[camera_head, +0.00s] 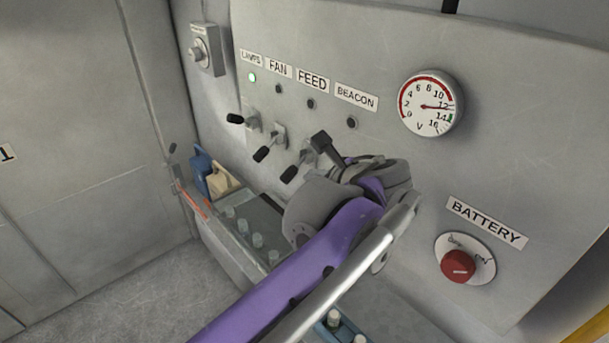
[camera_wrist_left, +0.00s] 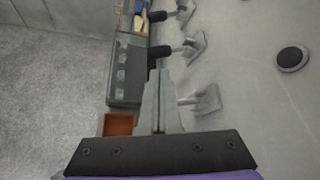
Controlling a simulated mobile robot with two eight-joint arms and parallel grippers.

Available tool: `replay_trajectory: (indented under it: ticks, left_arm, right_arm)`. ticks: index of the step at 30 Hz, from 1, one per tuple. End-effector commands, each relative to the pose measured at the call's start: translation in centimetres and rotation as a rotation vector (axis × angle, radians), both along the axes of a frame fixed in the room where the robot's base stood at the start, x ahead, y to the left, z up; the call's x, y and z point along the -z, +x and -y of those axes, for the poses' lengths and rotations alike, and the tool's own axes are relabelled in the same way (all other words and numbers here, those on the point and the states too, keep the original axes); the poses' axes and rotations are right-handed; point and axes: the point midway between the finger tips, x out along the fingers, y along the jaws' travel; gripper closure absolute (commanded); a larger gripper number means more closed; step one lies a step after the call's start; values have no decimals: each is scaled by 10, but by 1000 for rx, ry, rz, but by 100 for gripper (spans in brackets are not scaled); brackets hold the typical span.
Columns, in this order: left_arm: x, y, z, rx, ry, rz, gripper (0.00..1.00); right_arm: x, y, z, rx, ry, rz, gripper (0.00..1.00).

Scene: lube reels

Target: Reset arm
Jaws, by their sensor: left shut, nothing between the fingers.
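My left arm crosses the head view from the bottom. Its gripper (camera_head: 322,146) is in front of the switch panel, close to the levers below the FEED and BEACON labels. In the left wrist view the two grey fingers (camera_wrist_left: 158,100) lie together, shut and empty. The black-handled LAMPS lever (camera_head: 236,119), FAN lever (camera_head: 262,154) and FEED lever (camera_head: 289,174) stick out of the panel. In the wrist view a lever mount (camera_wrist_left: 203,98) sits just right of the fingers; whether they touch its lever I cannot tell. My right gripper is out of view.
The lamp under LAMPS (camera_head: 252,77) glows green; the others are dark. A voltmeter (camera_head: 431,104) and a red battery knob (camera_head: 458,266) are on the panel at right. Open floor (camera_head: 130,295) lies at left.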

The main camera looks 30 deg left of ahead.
Motion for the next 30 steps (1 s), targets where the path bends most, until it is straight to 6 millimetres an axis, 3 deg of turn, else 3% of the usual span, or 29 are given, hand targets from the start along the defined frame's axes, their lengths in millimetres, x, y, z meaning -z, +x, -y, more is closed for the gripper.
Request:
replay_trajectory:
  ticks: [3, 10, 14, 17, 24, 27, 30]
  left_arm:
    - [-7, -8, 11, 3, 0, -1, 100]
    - [-11, -13, 16, -1, -2, 0, 100]
    - [7, -23, 10, -44, -79, 22, 100]
    - [50, -46, 3, -152, -267, 78, 100]
    - [194, -134, 8, -687, -961, 332, 100]
    - [238, -164, 20, -933, -1213, 435, 100]
    - [265, -182, 31, -1119, -1385, 507, 100]
  right_arm:
    - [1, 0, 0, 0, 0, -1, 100]
    - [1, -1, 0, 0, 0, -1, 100]
    - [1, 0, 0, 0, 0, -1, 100]
    - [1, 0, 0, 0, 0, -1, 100]
    - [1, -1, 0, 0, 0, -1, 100]
    - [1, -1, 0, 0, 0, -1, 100]
    - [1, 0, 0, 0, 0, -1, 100]
